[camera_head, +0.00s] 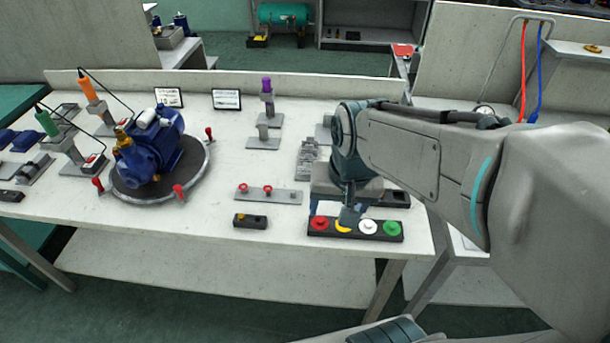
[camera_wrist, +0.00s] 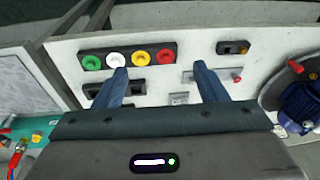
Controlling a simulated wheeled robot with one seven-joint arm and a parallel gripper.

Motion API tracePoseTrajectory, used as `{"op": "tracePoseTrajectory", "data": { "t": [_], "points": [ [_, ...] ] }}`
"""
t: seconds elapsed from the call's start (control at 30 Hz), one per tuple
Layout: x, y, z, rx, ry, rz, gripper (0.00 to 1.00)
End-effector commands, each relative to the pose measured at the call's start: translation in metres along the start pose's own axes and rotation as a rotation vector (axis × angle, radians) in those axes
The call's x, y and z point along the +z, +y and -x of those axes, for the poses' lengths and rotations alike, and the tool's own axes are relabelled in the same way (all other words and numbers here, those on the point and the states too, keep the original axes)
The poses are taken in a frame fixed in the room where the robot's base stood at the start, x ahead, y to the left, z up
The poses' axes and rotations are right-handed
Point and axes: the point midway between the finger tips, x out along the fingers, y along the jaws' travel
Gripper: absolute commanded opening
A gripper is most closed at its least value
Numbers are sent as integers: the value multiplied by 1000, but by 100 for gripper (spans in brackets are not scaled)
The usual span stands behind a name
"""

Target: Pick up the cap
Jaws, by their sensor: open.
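A black tray (camera_head: 361,237) near the table's front edge holds a row of round caps: red (camera_head: 319,223), yellow (camera_head: 343,228), white (camera_head: 368,227) and green (camera_head: 392,228). The pictures do not show which one the task means. In the wrist view the green (camera_wrist: 91,62), white (camera_wrist: 115,60), yellow (camera_wrist: 141,58) and red (camera_wrist: 166,56) caps lie in the tray (camera_wrist: 128,48). My gripper (camera_wrist: 160,68) is open and empty, its fingers pointing toward the tray.
A grey plate with red knobs (camera_head: 268,194) and a small black box (camera_head: 250,221) lie left of the tray. A blue pump (camera_head: 150,150) stands on a round turntable further left. Bare tabletop lies between turntable and box.

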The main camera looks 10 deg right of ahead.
Motion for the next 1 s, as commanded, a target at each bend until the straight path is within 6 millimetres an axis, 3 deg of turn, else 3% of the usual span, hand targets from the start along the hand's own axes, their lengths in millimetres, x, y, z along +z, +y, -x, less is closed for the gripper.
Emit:
{"op": "tracePoseTrajectory", "data": {
  "t": [0.3, 0.5, 0.67, 1.0],
  "points": [
    [-72, -20, -30, 76, -128, -654, 66],
    [-97, -23, -48, 149, -129, -914, 66],
    [-102, -22, -60, 172, -123, -987, 66],
    [-90, -16, -121, 174, -124, -993, 66]
  ]
}}
